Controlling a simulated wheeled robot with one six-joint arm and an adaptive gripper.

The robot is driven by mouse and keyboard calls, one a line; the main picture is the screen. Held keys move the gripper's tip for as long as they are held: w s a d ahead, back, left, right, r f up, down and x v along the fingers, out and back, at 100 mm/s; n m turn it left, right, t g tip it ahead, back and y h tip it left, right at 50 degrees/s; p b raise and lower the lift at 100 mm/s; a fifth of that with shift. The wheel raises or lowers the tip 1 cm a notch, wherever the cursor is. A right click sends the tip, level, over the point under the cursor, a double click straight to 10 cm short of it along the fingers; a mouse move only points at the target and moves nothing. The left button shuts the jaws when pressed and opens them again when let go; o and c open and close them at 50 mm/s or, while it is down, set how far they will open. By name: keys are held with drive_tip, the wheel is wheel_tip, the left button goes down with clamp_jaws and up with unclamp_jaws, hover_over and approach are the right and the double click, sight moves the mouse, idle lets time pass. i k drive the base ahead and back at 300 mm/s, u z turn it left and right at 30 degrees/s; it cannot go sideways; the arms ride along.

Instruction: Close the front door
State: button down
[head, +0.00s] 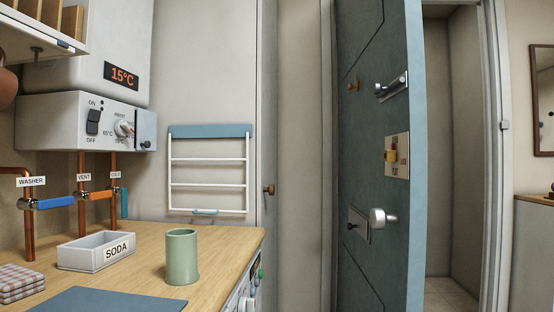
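The front door (366,140) is a dark blue-grey panel standing ajar, swung into the room at a steep angle. Its pale blue edge (415,160) faces me.
A boiler (86,121) and a rack (208,170) are on the wall. A sideboard (534,250) stands at the far right.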

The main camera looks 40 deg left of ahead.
sight(382, 42)
drive_tip(key=u, duration=1.1)
drive_tip(key=i, duration=1)
